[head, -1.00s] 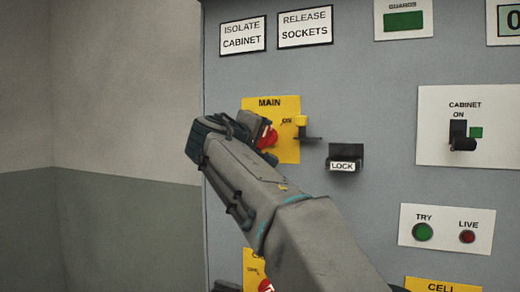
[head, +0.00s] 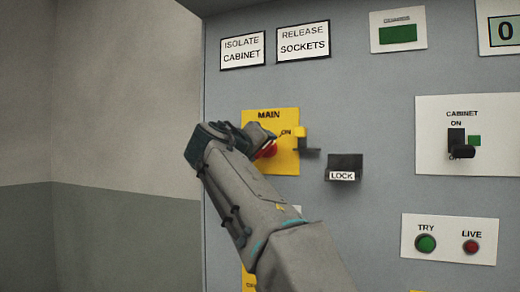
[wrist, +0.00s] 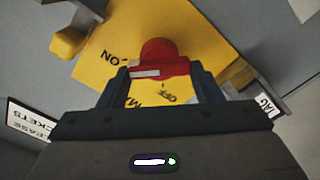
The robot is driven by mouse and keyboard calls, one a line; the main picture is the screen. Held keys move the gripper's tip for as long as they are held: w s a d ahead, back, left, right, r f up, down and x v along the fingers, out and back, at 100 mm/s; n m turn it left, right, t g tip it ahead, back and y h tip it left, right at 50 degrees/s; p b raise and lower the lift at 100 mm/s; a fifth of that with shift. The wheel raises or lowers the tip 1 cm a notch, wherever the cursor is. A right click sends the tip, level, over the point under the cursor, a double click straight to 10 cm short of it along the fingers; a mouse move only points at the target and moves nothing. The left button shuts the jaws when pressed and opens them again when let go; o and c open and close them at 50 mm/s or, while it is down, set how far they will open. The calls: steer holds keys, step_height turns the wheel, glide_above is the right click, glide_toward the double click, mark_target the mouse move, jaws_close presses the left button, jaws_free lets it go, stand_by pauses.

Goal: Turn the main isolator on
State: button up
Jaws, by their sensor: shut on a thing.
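The main isolator is a red rotary handle (head: 267,151) on a yellow plate (head: 285,160) marked MAIN and ON. My gripper (head: 262,141) is at the handle, and my wrist hides part of it and the plate's left side. In the wrist view my gripper (wrist: 162,84) has one finger on each side of the red handle (wrist: 160,56) and is shut on it. A white stripe shows on the handle's left half. The ON mark is to the handle's left and the OFF mark is just below it in that view.
A yellow tab (head: 299,132) stands out at the plate's right edge. A black LOCK holder (head: 345,166) sticks out to the right. The cabinet switch (head: 457,143) and the TRY button (head: 425,243) are farther right. Bare wall is on the left.

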steer(key=o, duration=1)
steer(key=b+v, duration=0.2)
steer(key=v, duration=1.1)
steer(key=shift+s+a+b, duration=0.1)
steer(key=shift+s+b, duration=0.3)
